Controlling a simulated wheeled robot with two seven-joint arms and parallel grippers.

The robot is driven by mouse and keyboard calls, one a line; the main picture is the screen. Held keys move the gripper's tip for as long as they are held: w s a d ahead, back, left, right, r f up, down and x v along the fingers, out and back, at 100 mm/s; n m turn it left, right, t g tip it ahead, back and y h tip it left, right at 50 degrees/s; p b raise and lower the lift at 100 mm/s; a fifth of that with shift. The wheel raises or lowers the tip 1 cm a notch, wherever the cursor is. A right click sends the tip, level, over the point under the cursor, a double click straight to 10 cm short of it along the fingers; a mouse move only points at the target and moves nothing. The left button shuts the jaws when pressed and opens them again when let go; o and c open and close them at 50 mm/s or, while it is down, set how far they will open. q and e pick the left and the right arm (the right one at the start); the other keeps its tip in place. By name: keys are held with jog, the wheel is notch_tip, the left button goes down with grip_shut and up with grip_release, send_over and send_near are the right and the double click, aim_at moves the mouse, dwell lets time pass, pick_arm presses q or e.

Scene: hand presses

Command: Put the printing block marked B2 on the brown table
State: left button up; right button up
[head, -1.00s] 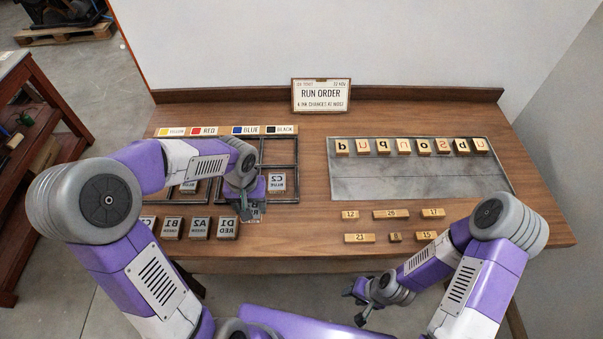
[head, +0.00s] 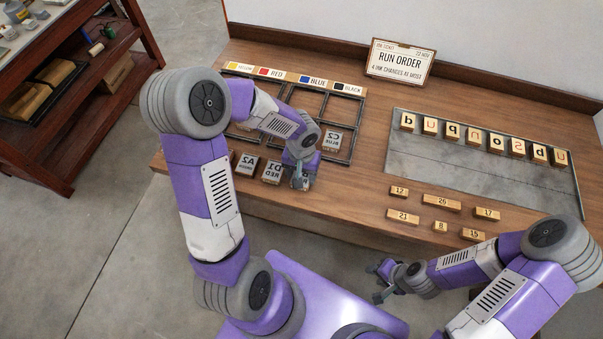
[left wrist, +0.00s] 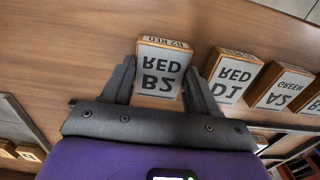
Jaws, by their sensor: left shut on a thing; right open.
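The printing block B2 (left wrist: 158,68), a wooden block with a grey face in mirrored lettering reading RED B2, is between my left gripper's fingers (left wrist: 160,85) in the left wrist view. The gripper is shut on it. In the head view my left gripper (head: 300,178) is at the right end of the block row, mostly hiding B2. I cannot tell whether B2 touches the wooden desk (head: 340,205) below. A reddish-brown table (head: 110,100) stands at the upper left, apart from the desk. My right gripper (head: 382,280) is open and empty before the desk's front edge.
Block D1 (head: 272,172) is close beside B2, with A2 (head: 246,164) beyond. A framed grid (head: 345,128) holds C2 (head: 332,140). The reddish-brown table carries small items on top and a dark tray (head: 50,88) on its lower shelf. Open floor lies between both tables.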

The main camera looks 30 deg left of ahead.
pick_arm(q)
jog(key=shift+f, duration=0.1)
jog(key=o, duration=1.1)
notch_tip(320, 180, up, 12)
jog(key=p, duration=0.3)
